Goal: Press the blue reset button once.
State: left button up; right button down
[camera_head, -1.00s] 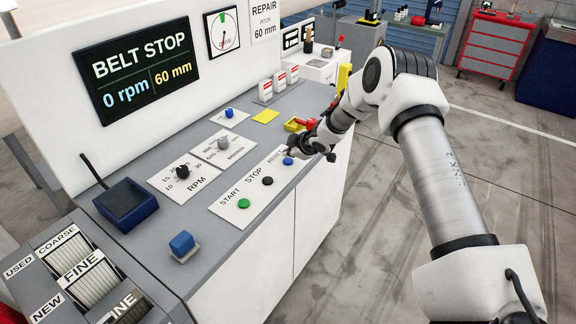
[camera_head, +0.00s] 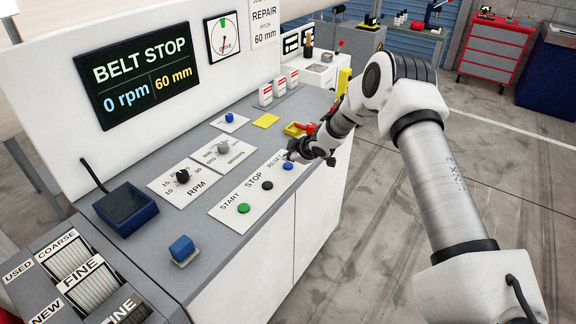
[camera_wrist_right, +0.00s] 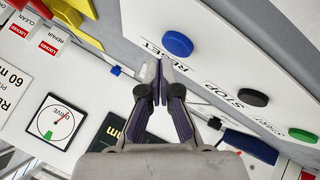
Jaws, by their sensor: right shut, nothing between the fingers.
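The blue reset button (camera_head: 288,165) is a round cap at the right end of the START/STOP/RESET panel (camera_head: 235,215). In the right wrist view the blue button (camera_wrist_right: 177,43) shows near the top, beside the printed word RESET. My right gripper (camera_head: 290,152) is just beyond the button in the head view, close to it. In the right wrist view its fingers (camera_wrist_right: 159,66) are together and empty, with the tips apart from the button in the picture. Whether they touch anything is not clear. My left gripper is not in view.
The black stop button (camera_head: 267,185) and green start button (camera_head: 243,208) sit in line with the blue one. Another blue knob (camera_head: 229,117), a grey knob (camera_head: 222,148) and a black RPM knob (camera_head: 182,176) stand farther back.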

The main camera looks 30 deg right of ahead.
aim_at(289, 166)
jog(key=shift+f, duration=0.15)
jog(key=shift+f, duration=0.3)
jog(key=shift+f+b, duration=0.35)
jog(key=shift+b, duration=0.1)
dwell(0.6)
dwell(0.3)
jog(key=shift+r+p, duration=0.8)
jog(key=shift+r, duration=0.1)
notch_tip(289, 166, up, 5)
jog(key=p, duration=0.4)
jog(key=shift+p, duration=0.3)
